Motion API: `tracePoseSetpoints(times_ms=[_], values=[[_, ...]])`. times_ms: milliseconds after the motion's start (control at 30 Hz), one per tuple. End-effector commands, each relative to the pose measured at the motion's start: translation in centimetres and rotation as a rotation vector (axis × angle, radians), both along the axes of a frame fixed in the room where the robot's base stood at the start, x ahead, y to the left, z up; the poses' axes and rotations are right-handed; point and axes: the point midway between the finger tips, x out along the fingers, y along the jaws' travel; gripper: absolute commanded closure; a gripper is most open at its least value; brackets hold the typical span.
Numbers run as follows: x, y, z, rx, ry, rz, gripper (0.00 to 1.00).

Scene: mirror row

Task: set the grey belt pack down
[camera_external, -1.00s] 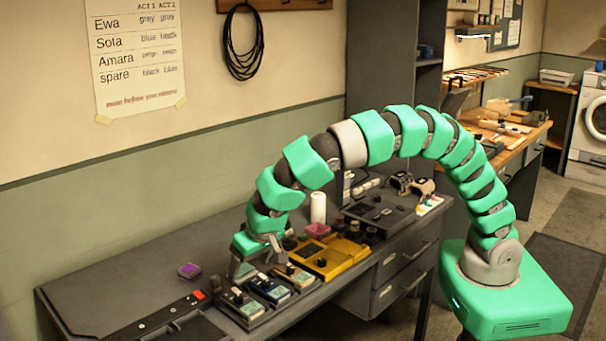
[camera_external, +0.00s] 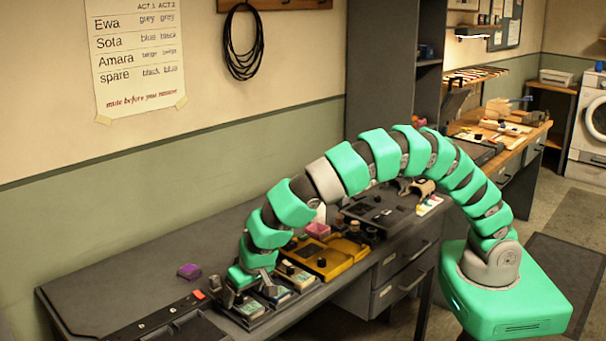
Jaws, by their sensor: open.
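My gripper (camera_external: 253,290) is open and low over the left part of a dark dock (camera_external: 262,322) at the desk's front edge. A belt pack (camera_external: 247,307) with a pale green face sits at the dock's left end, just under my fingers and partly hidden by them. Two other packs lie to its right, one partly behind my gripper (camera_external: 277,295) and one at the right end (camera_external: 297,276). Their body colours are too small to tell apart, so I cannot say for certain which is the grey one.
A yellow tray (camera_external: 335,262) stands right of the dock. A purple block (camera_external: 189,271) lies on the desk (camera_external: 130,270) at the left. A dark case (camera_external: 165,325) with a red tab lies left of the dock. The desk's back left is clear.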

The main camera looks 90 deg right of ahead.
Motion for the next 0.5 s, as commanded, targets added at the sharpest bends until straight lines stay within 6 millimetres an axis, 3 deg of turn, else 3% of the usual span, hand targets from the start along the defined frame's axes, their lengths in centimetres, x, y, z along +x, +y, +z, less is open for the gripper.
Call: tracePoseSetpoints(times_ms=[200, 433, 467, 500], values=[[0.5, -0.9, -2.8, 0.0, 0.003, -0.001, 0.24], [0.6, -1.0, -2.9, 0.0, 0.0, -0.001, 0.24], [0.6, -0.9, -2.9, 0.0, 0.0, -0.001, 0.26], [0.6, -0.9, -2.9, 0.0, 0.0, 0.0, 0.38]])
